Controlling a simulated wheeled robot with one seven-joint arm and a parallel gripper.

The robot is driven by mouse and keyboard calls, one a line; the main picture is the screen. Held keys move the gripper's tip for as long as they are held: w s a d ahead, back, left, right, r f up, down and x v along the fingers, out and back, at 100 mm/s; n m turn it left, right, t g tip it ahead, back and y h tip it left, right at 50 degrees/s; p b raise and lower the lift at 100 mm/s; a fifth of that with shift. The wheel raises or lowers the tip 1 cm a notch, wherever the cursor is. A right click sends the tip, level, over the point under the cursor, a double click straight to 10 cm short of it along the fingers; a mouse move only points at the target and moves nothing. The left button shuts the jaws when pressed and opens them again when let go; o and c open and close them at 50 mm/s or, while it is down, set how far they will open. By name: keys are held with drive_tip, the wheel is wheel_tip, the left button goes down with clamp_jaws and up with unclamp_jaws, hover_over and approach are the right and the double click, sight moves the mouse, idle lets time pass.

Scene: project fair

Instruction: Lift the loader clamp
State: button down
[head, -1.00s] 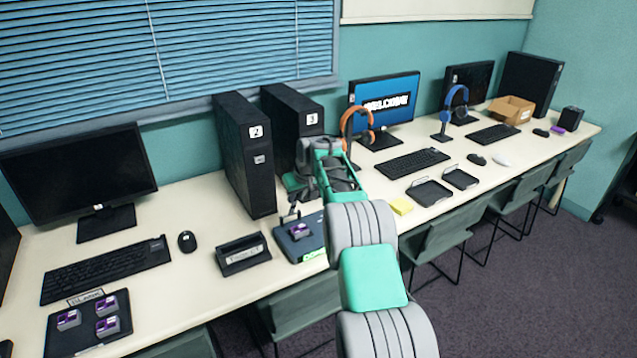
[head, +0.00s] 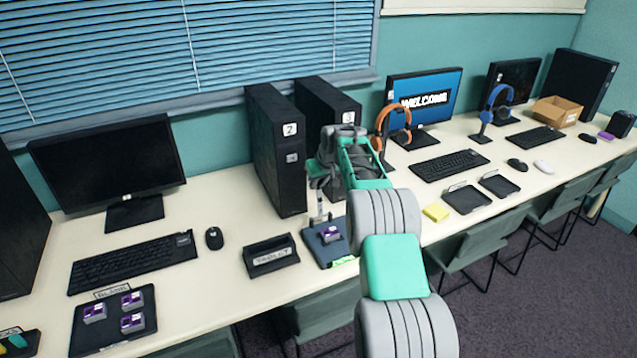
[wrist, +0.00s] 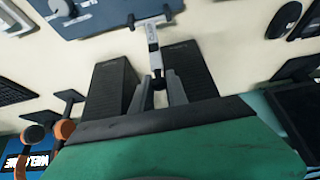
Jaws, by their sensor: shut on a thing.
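The loader (head: 340,252) is a dark blue-grey base on the table, with a purple and white cartridge (head: 331,233) on it. Its clamp is a pale lever (head: 319,205) that stands up from the base in the head view. In the wrist view the white clamp lever (wrist: 153,45) runs from a crosspiece at the loader base (wrist: 110,14) to a dark end between my fingers. My gripper (wrist: 160,86) is shut on that end. In the head view my gripper (head: 319,186) is small and partly covered by my arm.
Black towers marked 2 (head: 278,150) and 3 (head: 318,100) stand close behind the loader. A holder labelled tablet (head: 271,256) stands to its left. An orange headset (head: 381,120) is right of my arm. A blanks tray (head: 85,335) lies at the front left.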

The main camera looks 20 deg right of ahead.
drive_tip(key=shift+a+f, duration=0.1)
drive_tip(key=c, duration=1.6)
unclamp_jaws()
drive_tip(key=shift+o, duration=1.4)
drive_tip(key=b+v, duration=0.1)
drive_tip(key=v, duration=0.6)
drive_tip(key=shift+s+r, duration=0.2)
drive_tip(key=shift+r, duration=0.15)
